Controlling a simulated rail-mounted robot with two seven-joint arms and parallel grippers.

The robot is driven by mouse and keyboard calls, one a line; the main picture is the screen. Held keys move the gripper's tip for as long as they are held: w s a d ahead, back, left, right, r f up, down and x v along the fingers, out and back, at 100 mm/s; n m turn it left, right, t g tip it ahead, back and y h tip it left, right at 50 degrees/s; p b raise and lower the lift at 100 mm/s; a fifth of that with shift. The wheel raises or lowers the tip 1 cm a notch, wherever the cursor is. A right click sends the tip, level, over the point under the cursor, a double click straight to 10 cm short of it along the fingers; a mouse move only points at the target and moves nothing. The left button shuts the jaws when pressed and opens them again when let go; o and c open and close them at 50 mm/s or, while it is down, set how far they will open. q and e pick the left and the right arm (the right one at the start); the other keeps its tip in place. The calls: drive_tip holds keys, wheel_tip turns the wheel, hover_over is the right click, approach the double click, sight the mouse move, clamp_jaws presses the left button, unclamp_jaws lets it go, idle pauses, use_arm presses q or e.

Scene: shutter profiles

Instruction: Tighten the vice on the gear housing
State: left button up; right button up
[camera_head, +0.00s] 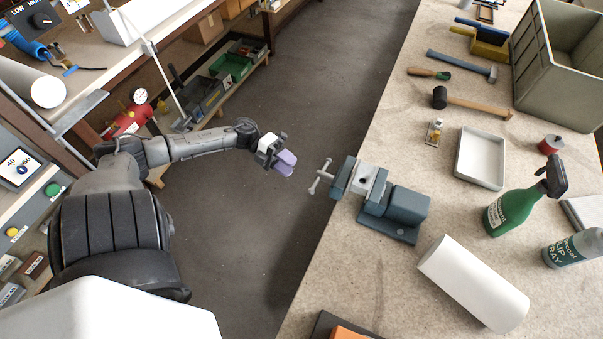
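The blue-grey vice (405,207) is mounted at the left edge of the bench. Its T-shaped handle (321,177) sticks out to the left past the bench edge. A light grey piece, perhaps the gear housing (363,179), sits between the vice jaws; its details are too small to make out. My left gripper (288,162) is over the aisle, to the left of the vice handle and apart from it. Its lavender fingertips point toward the handle. I cannot tell whether they are parted. My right gripper is not in view.
A white tray (480,157), a mallet (470,102), a green spray bottle (515,208) and a white roll (473,283) lie or stand around the vice on the bench. A grey crate (555,65) is at the back right. The aisle floor (330,80) is clear.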

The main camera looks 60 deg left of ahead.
use_arm(q)
drive_tip(key=shift+v, duration=1.95)
drive_tip(key=shift+o, duration=0.4)
